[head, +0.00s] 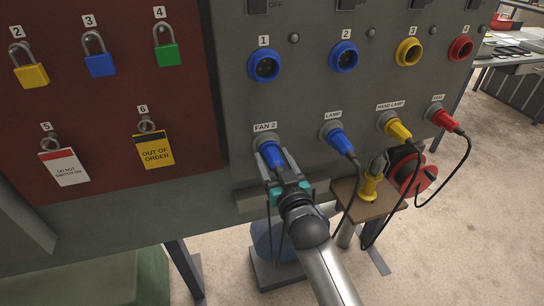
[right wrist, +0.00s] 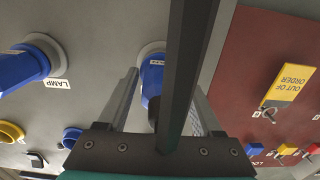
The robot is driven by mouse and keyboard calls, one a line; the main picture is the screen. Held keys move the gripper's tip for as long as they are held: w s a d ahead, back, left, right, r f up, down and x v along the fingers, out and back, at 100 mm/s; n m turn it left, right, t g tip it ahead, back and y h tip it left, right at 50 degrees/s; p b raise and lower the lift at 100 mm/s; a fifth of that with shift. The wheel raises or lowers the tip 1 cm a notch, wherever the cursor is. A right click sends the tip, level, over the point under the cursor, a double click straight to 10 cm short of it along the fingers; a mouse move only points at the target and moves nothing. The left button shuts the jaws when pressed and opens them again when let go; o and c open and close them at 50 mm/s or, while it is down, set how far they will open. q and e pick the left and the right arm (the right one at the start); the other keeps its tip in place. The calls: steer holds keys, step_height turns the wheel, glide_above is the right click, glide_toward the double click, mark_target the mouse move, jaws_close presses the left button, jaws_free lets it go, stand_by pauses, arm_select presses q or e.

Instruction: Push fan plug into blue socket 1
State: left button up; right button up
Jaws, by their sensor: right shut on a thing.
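The fan plug (head: 269,153) is blue and sits in the grey holder under the FAN 2 label. It also shows in the right wrist view (right wrist: 152,78), partly hidden by a dark bar. My right gripper (head: 272,160) is shut on the fan plug, its fingers on either side of it. Blue socket 1 (head: 264,66) is on the grey panel, straight above the plug, with its round opening empty. I cannot make out socket 1 in the right wrist view. My left gripper is not in view.
Blue socket 2 (head: 343,57), yellow socket 3 (head: 408,52) and red socket 4 (head: 461,48) are empty. The blue lamp plug (head: 339,141), yellow hand lamp plug (head: 397,127) and a red plug (head: 446,121) sit to the right with hanging cables. Padlocks hang on the red board (head: 110,100).

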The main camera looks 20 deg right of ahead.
mark_target(278, 166)
jaws_close()
steer(key=shift+s, duration=0.1)
steer(key=shift+s+r+p, duration=0.1)
steer(key=shift+s+p, duration=0.8)
steer(key=shift+s, duration=0.6)
steer(key=shift+s+d+p, duration=0.1)
steer(key=shift+s+p, duration=0.55)
steer(key=shift+s, duration=0.75)
steer(key=shift+s, duration=0.15)
steer(key=shift+s+d+p, duration=0.1)
steer(key=shift+s+p, duration=1)
steer(key=shift+s, duration=1.25)
steer(key=w+r+p, duration=0.2)
steer(key=r+p, duration=0.3)
steer(key=r, duration=0.5)
steer(key=w+r+p, duration=0.2)
steer(key=r+p, duration=0.2)
steer(key=r, duration=0.6)
steer(key=shift+p, duration=0.35)
